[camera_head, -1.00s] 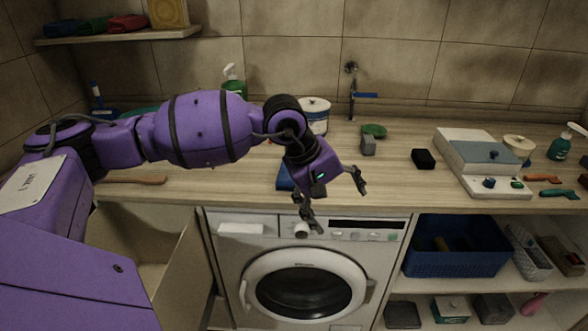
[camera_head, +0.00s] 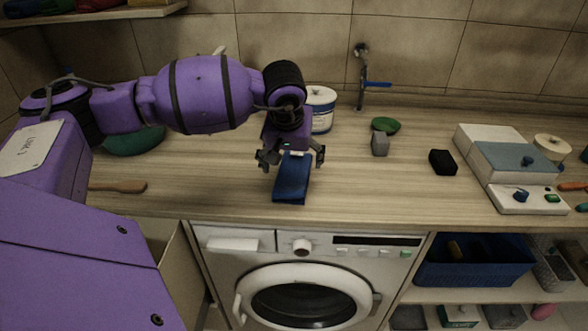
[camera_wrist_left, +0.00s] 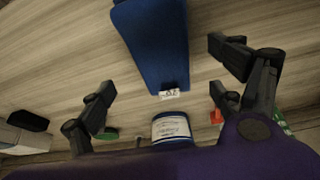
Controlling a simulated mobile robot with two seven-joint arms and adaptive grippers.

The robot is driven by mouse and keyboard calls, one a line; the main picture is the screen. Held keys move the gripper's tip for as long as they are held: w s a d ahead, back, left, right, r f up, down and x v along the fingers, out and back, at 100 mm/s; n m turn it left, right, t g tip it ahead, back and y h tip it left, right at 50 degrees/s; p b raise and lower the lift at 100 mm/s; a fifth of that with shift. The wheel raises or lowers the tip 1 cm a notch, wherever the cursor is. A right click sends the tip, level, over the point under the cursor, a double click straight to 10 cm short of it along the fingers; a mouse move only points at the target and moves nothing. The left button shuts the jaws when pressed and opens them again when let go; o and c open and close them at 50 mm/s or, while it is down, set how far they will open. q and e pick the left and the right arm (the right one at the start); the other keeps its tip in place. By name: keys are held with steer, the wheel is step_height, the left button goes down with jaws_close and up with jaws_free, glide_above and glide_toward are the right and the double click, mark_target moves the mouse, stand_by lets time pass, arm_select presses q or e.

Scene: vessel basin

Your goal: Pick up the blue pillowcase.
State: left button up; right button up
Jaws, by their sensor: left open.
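The blue pillowcase (camera_head: 291,180) is a folded, narrow blue bundle lying on the wooden counter above the washing machine. It also shows in the left wrist view (camera_wrist_left: 153,42), with a small white tag at its end. My left gripper (camera_head: 291,162) is open over the tagged end of the pillowcase, one finger on each side. In the wrist view the left gripper's fingers (camera_wrist_left: 165,95) are spread wide, with the pillowcase between and beyond them. I cannot tell how high the fingers are above the counter. My right gripper is not in view.
A white and blue tub (camera_head: 321,110) stands behind the gripper. A grey block (camera_head: 380,144), a green dish (camera_head: 386,125) and a black block (camera_head: 443,162) lie to the right. A wooden brush (camera_head: 118,187) lies left. The washing machine (camera_head: 310,270) is below the counter.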

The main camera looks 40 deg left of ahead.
mark_target(294, 168)
arm_select(q)
steer(key=p+x, duration=0.1)
steer(key=x, duration=0.5)
steer(key=shift+w+a+r, duration=0.1)
steer(key=shift+a, duration=0.1)
steer(key=c, duration=1.4)
steer(key=shift+r, duration=0.1)
steer(key=shift+c, duration=0.2)
